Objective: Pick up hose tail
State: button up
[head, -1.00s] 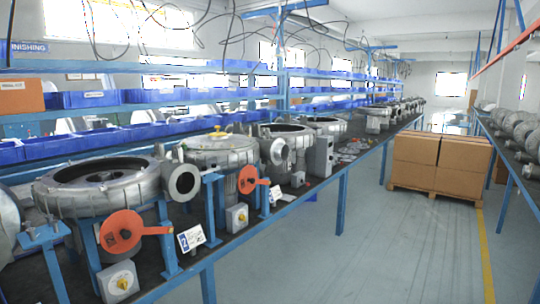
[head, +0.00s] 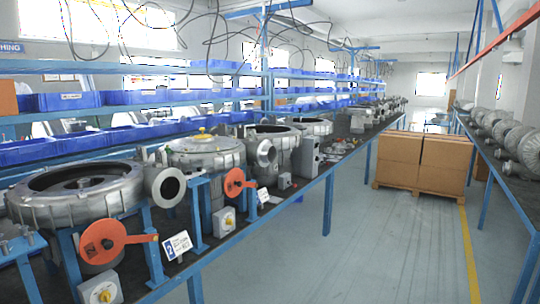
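I cannot pick out the hose tail for certain in the head view. Small loose parts (head: 340,148) lie on the bench beyond the blowers, too small to tell apart. A large grey blower housing (head: 70,203) with an open round top sits on the bench at the left, its outlet facing right. A second blower (head: 203,160) with a yellow cap stands behind it, then more blowers in a row. My gripper is not in view.
A long blue-framed bench (head: 230,240) runs away from the left front. Orange discs on arms (head: 103,241) and small numbered signs (head: 177,246) stand along its edge. Cardboard boxes (head: 445,165) sit on a pallet. A second bench (head: 495,165) is at right. The floor between is clear.

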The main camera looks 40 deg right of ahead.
aim_at(266, 148)
jog(key=i, duration=0.85)
jog(key=u, duration=0.05)
